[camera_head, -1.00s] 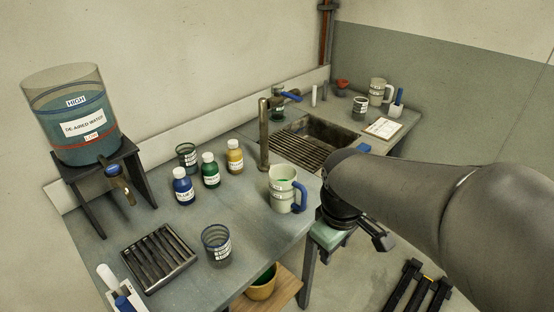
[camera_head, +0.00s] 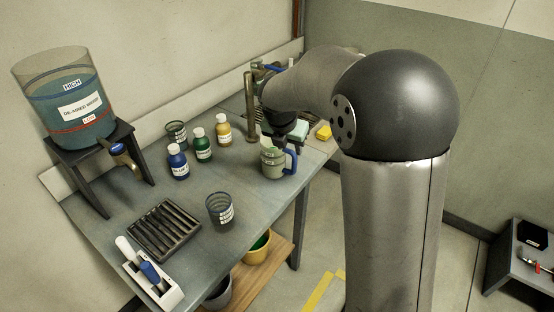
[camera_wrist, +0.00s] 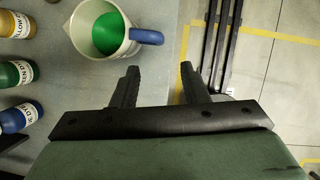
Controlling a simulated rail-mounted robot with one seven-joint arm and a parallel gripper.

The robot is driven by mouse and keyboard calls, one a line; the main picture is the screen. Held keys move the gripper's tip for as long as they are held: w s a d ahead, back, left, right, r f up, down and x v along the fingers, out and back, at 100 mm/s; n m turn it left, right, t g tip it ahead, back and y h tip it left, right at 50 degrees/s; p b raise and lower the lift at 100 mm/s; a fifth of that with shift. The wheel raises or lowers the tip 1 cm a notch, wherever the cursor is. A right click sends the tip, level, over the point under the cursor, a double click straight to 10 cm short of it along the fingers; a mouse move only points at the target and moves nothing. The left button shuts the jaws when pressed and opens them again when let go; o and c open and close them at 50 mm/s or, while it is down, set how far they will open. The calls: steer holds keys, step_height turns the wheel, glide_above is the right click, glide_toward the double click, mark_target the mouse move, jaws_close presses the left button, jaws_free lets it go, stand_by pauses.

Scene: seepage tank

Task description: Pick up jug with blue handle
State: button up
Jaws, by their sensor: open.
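The jug (camera_head: 271,163) is pale with a blue handle (camera_head: 291,160) on its right side and stands upright near the bench's right edge. In the wrist view the jug (camera_wrist: 77,45) is seen from above with bright green liquid inside, and its blue handle (camera_wrist: 146,37) points right. My gripper (camera_wrist: 157,75) is open and empty, its fingers pointing towards the handle but short of it. In the head view the gripper is mostly hidden behind my arm, just beyond the jug.
Blue (camera_head: 178,162), green (camera_head: 202,145) and yellow (camera_head: 223,130) bottles stand left of the jug. A clear beaker (camera_head: 220,211) and a slotted rack (camera_head: 164,229) are nearer. A vertical post (camera_head: 250,108) rises behind the jug. Floor lies beyond the bench edge.

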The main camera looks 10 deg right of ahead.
mark_target(293, 162)
steer(key=p+x, duration=0.1)
steer(key=x, duration=1)
steer(key=shift+w+f+p, duration=0.15)
steer(key=shift+f+p, duration=0.15)
steer(key=shift+p, duration=0.1)
steer(key=shift+r, duration=0.1)
jaws_close()
